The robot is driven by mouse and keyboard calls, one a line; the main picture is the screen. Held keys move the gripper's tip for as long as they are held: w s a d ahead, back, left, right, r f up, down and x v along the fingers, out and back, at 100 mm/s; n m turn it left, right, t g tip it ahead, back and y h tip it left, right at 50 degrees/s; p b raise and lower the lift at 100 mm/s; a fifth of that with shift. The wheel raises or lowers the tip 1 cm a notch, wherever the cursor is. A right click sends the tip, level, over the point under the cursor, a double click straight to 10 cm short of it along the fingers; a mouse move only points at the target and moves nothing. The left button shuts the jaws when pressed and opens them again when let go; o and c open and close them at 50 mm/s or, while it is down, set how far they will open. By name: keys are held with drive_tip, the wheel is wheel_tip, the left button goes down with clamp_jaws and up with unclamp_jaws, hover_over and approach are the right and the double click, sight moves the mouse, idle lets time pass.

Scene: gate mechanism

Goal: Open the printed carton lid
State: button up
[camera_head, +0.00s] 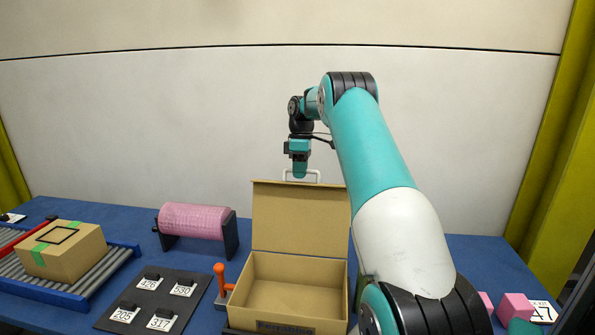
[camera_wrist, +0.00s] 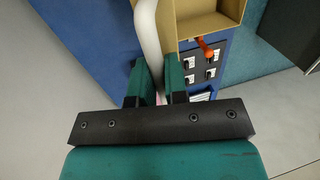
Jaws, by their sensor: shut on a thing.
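The brown carton (camera_head: 290,297) stands open on the blue table, its inside visible and empty where it shows. Its lid (camera_head: 300,222) stands about upright at the back edge, with a white handle (camera_head: 287,174) at its top. My gripper (camera_head: 300,172) is at that handle, above the lid. In the wrist view, my gripper (camera_wrist: 160,88) has its two teal fingers on either side of the white handle (camera_wrist: 148,30), shut on it. Part of the carton (camera_wrist: 208,20) shows at the top there. My arm hides the carton's right side.
An orange-handled lever (camera_head: 220,280) stands just left of the carton, beside a dark panel with numbered tags (camera_head: 152,300). A pink roller (camera_head: 195,220) and a taped box (camera_head: 62,250) on a roller conveyor are further left. Pink blocks (camera_head: 515,306) lie at the right.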

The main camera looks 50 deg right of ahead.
drive_tip(key=shift+a, duration=0.1)
drive_tip(key=o, duration=0.7)
drive_tip(key=shift+r, duration=0.15)
drive_tip(key=s+p+v, duration=0.1)
drive_tip(key=p+v, duration=0.6)
drive_tip(key=p, duration=0.2)
drive_tip(key=shift+w, duration=0.55)
drive_tip(key=shift+r, duration=0.1)
